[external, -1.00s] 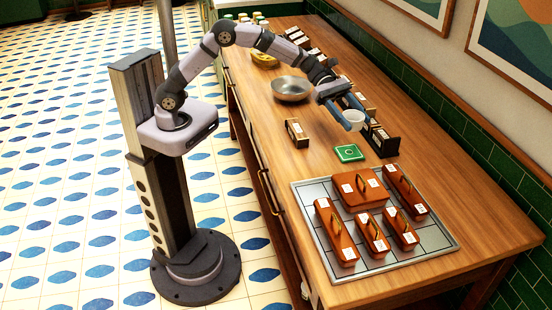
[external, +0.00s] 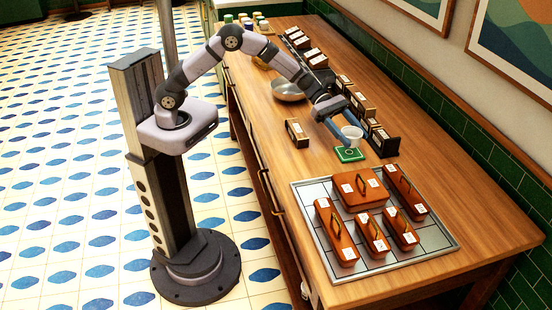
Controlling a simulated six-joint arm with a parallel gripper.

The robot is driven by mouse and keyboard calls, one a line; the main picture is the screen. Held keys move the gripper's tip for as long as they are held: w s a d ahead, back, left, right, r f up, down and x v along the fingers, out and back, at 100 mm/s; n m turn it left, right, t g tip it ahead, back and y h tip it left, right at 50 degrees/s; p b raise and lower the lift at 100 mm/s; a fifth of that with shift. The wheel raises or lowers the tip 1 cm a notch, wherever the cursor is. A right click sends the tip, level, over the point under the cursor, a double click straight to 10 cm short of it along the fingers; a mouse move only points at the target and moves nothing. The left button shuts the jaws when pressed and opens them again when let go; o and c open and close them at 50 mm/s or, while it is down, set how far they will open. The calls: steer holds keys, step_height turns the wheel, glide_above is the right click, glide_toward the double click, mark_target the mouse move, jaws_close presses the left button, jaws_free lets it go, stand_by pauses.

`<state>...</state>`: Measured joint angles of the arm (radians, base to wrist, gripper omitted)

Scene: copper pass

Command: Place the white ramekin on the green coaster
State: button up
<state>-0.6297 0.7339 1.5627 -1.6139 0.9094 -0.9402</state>
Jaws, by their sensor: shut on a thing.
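The white ramekin (external: 352,134) is held between the blue fingers of my gripper (external: 346,138), which is shut on it. The ramekin looks upright, just above or at the far edge of the green coaster (external: 348,155). I cannot tell whether it touches the coaster. The coaster lies flat on the wooden counter, and its front part with a pale ring mark shows bare. Part of the ramekin's side is hidden by the fingers.
A metal tray (external: 445,240) with several brown lidded boxes lies in front. A small dark box (external: 297,133) stands left of the coaster. A row of similar boxes (external: 384,142) stands along the right. A metal bowl (external: 287,90) is behind, partly hidden by my arm.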

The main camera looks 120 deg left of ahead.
steer(key=shift+f, duration=1.8)
steer(key=shift+f, duration=0.15)
steer(key=o, duration=1.1)
steer(key=shift+r+p, duration=0.2)
steer(key=shift+p, duration=0.15)
steer(key=shift+s+a, duration=0.2)
steer(key=shift+s, duration=0.1)
steer(key=b+v, duration=0.2)
steer(key=v, duration=0.9)
steer(key=shift+s+r+b, duration=0.1)
steer(key=shift+r+b, duration=0.05)
steer(key=shift+b, duration=0.25)
